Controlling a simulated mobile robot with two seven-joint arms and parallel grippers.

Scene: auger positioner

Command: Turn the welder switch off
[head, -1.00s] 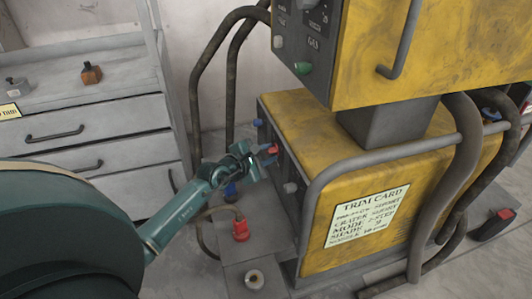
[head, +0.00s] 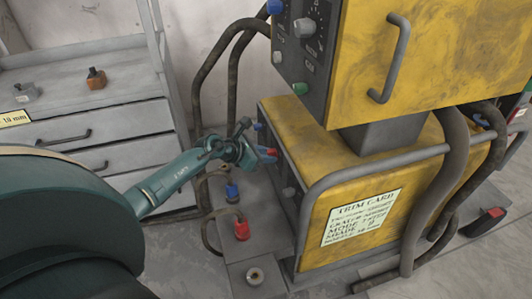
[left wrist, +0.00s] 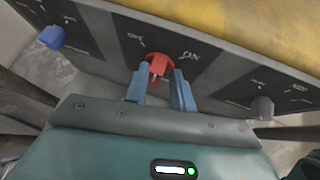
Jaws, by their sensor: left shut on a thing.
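The yellow welder (head: 300,125) stands right of centre in the head view, its dark front panel facing left. The welder switch, a red rotary knob (left wrist: 158,66), sits on that panel in the left wrist view, with white lettering around it; one label looks like ON. In the head view my left gripper (head: 264,155) reaches the panel from the left. I cannot tell which label the knob points to. My right gripper is not in view.
A blue knob (left wrist: 51,37) and a grey knob (left wrist: 262,108) flank the switch. Red (head: 241,230) and blue (head: 232,191) cable plugs stand below my gripper. A yellow upper unit (head: 430,50) overhangs the welder. Grey drawers (head: 75,135) stand at left.

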